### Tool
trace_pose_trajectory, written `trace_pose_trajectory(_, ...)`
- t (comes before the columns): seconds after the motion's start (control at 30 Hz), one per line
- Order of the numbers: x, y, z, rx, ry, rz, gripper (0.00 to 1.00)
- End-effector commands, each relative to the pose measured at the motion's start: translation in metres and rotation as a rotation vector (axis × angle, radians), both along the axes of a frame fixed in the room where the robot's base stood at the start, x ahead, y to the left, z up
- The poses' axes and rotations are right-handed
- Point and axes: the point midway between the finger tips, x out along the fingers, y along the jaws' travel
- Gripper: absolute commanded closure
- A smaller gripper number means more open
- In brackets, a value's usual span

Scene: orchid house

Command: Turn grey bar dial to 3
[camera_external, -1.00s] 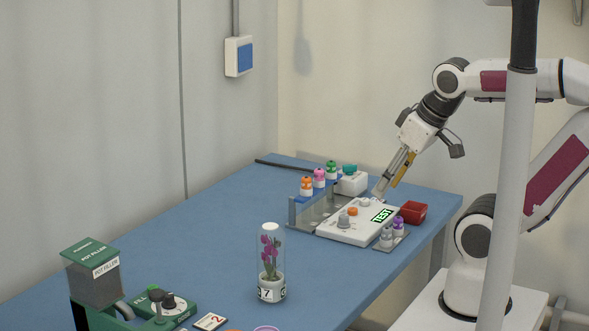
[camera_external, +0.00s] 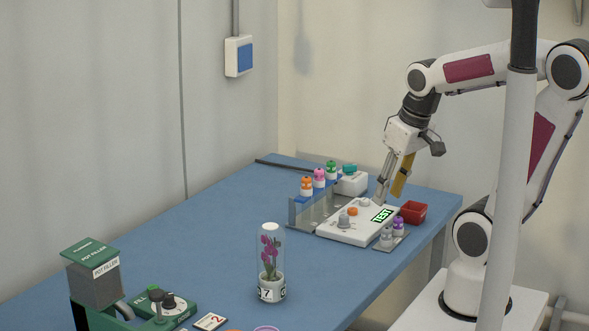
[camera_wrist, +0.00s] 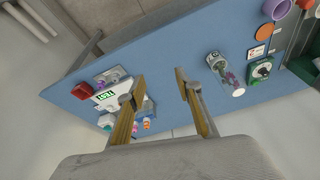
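A white panel box (camera_external: 354,236) with a lit green TEST display (camera_external: 383,215) stands on the blue table. A grey knob (camera_external: 344,222) sits near its front left and an orange button (camera_external: 352,211) lies behind that; the knob's bar and numbers are too small to read. Another dial, on the green pot filler (camera_external: 172,304), also shows in the wrist view (camera_wrist: 262,70). My gripper (camera_external: 391,189) is open and empty, above the back right of the panel. In the wrist view my gripper (camera_wrist: 158,86) has its fingers spread, partly covering the panel box.
A rack (camera_external: 297,213) with colour-topped bottles stands left of the panel. A red bin (camera_external: 413,217) and a small tray (camera_external: 391,243) of bottles are at its right. A glass-covered orchid (camera_external: 270,265) stands in front. The table's left middle is clear.

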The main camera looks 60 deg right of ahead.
Motion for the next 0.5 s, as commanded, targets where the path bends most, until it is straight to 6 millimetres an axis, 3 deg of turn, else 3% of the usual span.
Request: trace_pose_trajectory(0.5,0.045,-0.048,-0.039,0.097,0.095,-0.119,0.66)
